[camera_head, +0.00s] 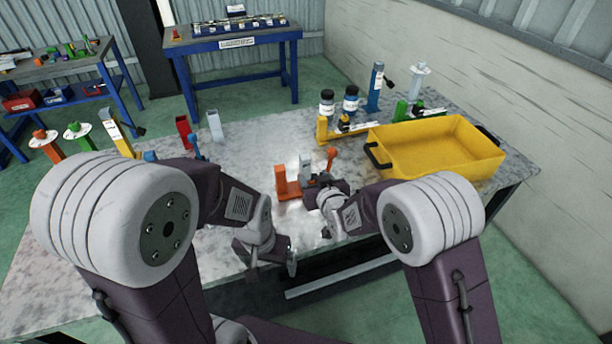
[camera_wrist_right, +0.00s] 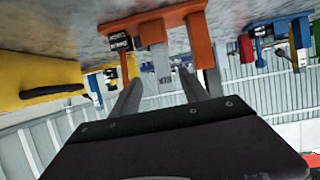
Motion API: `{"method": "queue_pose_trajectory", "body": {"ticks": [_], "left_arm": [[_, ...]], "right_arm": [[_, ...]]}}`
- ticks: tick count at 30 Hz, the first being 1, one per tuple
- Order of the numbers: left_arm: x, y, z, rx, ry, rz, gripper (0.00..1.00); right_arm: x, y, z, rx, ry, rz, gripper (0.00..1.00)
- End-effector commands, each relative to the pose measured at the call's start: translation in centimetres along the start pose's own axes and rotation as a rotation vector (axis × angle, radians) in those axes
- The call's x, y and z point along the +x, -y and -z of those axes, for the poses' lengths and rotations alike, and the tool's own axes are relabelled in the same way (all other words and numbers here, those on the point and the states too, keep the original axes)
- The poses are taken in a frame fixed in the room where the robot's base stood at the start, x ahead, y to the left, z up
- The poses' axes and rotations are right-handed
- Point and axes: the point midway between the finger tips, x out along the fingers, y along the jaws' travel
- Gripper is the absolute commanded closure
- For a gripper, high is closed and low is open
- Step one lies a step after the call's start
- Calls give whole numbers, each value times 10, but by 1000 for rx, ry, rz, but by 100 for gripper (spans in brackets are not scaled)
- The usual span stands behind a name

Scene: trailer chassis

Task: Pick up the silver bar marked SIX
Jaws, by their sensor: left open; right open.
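A silver bar (camera_head: 306,166) stands in an orange holder (camera_head: 285,184) near the middle of the table. In the right wrist view, which looks upside down, a silver bar (camera_wrist_right: 162,66) shows between the uprights of the orange holder (camera_wrist_right: 150,32). I cannot clearly read a SIX mark on it. My right gripper (camera_wrist_right: 160,92) is open, its two fingers pointing at the bar from either side, apart from it as far as I can tell. In the head view my right gripper (camera_head: 322,184) is beside the holder and partly hides it. My left gripper (camera_head: 272,262) is open and empty near the table's front edge.
A yellow bin (camera_head: 440,148) with black handles stands to the right. Behind are a yellow holder (camera_head: 324,130), dark-lidded jars (camera_head: 327,102) and a blue post (camera_head: 375,88). Coloured holders line the left side.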

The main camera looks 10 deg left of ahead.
Motion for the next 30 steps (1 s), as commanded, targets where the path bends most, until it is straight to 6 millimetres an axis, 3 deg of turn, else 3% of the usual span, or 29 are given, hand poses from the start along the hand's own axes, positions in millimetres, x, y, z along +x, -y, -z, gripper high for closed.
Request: {"method": "queue_pose_trajectory", "body": {"ticks": [6,13,21,29,30], "left_arm": [[-7,0,1,0,0,0,9],[-10,0,1,0,0,0,9],[-16,0,2,0,0,0,9],[-16,0,2,0,0,0,9],[-16,0,2,0,0,0,9]], "right_arm": [[31,0,1,1,0,-1,47],[44,1,0,0,1,-1,47],[85,4,-2,0,0,-2,47],[88,4,-2,1,0,-2,47],[88,4,-2,1,0,-2,58]]}}
